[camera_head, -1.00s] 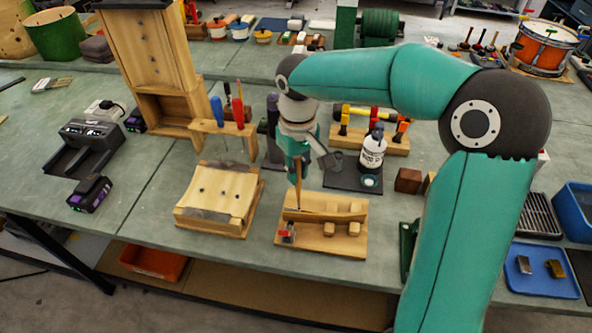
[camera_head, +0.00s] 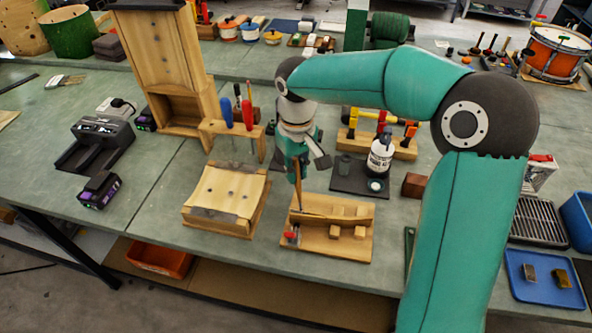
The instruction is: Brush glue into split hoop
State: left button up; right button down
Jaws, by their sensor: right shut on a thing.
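My right gripper (camera_head: 297,166) points down over the bench and is shut on a thin wooden-handled brush (camera_head: 298,190). The brush hangs almost upright above the left part of a wooden fixture (camera_head: 340,250). A thin wooden strip, perhaps the split hoop (camera_head: 330,216), lies along the fixture; its split is too small to make out. I cannot tell whether the brush tip touches it. A white glue bottle (camera_head: 381,158) with a dark cap stands on a dark mat behind and right, with a small pot (camera_head: 375,185) in front. My left gripper is out of view.
A wooden block with a curved top (camera_head: 225,195) sits left of the fixture. A screwdriver rack (camera_head: 232,128) and a mallet rack (camera_head: 400,148) stand behind. A small red-topped clamp (camera_head: 292,235) is at the fixture's front left corner. My right arm covers the bench's right side.

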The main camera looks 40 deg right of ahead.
jog(key=shift+w+a, duration=0.1)
jog(key=shift+w, duration=0.25)
jog(key=shift+w+a+p, duration=0.5)
jog(key=shift+w+a, duration=0.05)
jog(key=shift+w, duration=0.3)
dwell(0.3)
notch_tip(320, 180, up, 6)
jog(key=p, duration=0.5)
jog(key=shift+f, duration=0.1)
dwell(1.1)
